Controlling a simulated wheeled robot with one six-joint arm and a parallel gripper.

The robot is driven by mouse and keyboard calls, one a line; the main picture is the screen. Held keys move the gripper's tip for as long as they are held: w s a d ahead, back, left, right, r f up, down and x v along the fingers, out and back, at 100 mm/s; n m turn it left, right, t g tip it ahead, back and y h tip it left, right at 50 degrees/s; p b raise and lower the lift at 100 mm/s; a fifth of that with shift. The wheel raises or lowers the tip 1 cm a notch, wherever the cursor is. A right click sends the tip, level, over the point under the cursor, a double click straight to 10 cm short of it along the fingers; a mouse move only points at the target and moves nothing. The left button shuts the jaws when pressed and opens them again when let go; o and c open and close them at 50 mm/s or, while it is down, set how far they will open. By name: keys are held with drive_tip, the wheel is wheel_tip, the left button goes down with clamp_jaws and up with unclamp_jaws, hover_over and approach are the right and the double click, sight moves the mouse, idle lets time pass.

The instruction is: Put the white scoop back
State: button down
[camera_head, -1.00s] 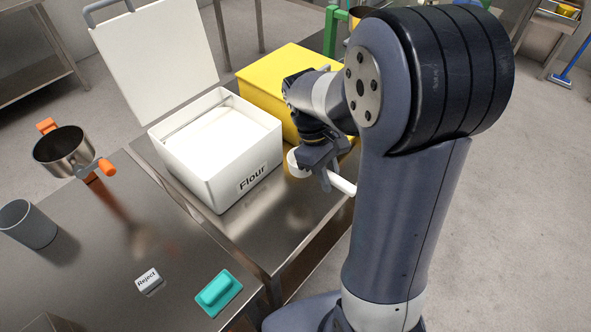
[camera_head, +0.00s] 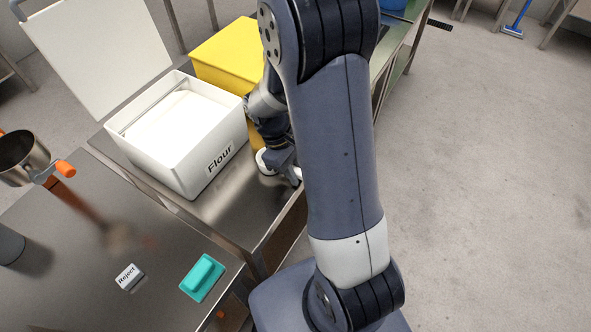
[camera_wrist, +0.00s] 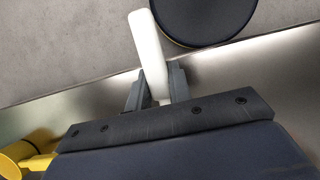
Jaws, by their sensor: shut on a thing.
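The white scoop is in my gripper, to the right of the flour bin. Its round bowl (camera_head: 264,162) shows in the head view, low over or on the steel tabletop; I cannot tell which. My gripper (camera_head: 286,164) is shut on its handle, partly hidden by my arm. In the wrist view, the white handle (camera_wrist: 148,45) stands out between the two fingers of my gripper (camera_wrist: 156,82); the bowl is out of sight there. The white flour bin (camera_head: 197,172), with its lid open, holds white flour (camera_head: 175,120).
A yellow bin (camera_head: 225,58) stands behind the flour bin. Open floor lies to the right.

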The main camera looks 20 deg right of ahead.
drive_tip(key=shift+f, duration=0.2)
drive_tip(key=c, duration=1.3)
unclamp_jaws()
drive_tip(key=shift+r, duration=0.1)
drive_tip(key=v, duration=1.2)
drive_tip(key=shift+r, duration=0.15)
